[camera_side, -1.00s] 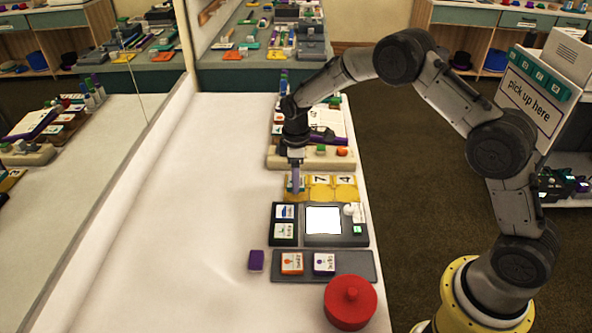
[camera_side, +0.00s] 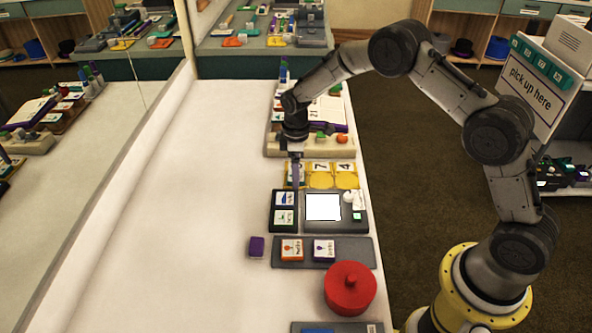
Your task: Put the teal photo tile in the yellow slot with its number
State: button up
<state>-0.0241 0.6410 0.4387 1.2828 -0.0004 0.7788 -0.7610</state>
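A row of yellow slots (camera_side: 320,182) stands behind the grey device with the lit white screen. The middle slot carries a 7 and the right one a 4. My gripper (camera_side: 295,183) points straight down at the left slot and covers most of it. A small pale and teal patch (camera_side: 301,172) shows beside the fingers there; it may be the teal photo tile, but I cannot tell whether it is held or lies in the slot. The left slot's number is hidden. The fingers are seen edge-on, so their opening does not show.
A grey tray (camera_side: 350,251) holds an orange and a purple-edged tile. A purple block (camera_side: 257,246) lies left of it. An open book (camera_side: 328,112) lies behind. The white table (camera_side: 180,200) is clear on the left.

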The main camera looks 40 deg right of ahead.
jog(key=shift+o, duration=0.7)
jog(key=shift+r, duration=0.1)
notch_tip(320, 180, up, 14)
jog(key=shift+f, duration=0.2)
jog(key=shift+r, duration=0.1)
